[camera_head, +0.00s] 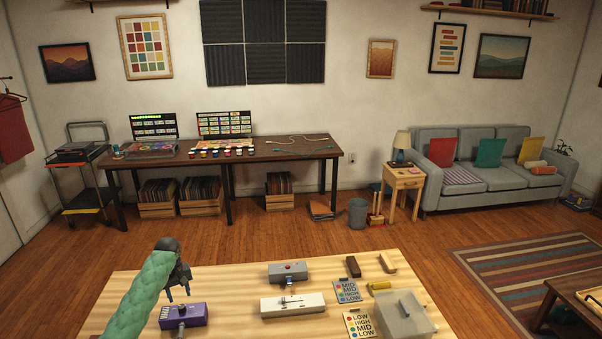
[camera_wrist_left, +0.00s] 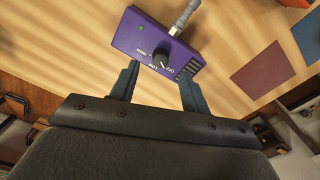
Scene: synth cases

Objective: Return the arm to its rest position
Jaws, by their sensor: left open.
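My left gripper (camera_head: 179,293) hangs at the table's left part, fingers pointing down and spread with nothing between them. It is just above and behind a purple box (camera_head: 184,317) with a dark knob. In the left wrist view the open fingers (camera_wrist_left: 160,88) point toward the same purple box (camera_wrist_left: 148,45). There it shows a black knob, a green light and a grey plug with a cable at its far edge. Whether a fingertip touches the box I cannot tell. My left arm, in a green sleeve, comes in from the lower left. My right arm is not in view.
Bare wood lies behind the gripper. A desk (camera_head: 270,150) and sofa (camera_head: 480,165) are far behind.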

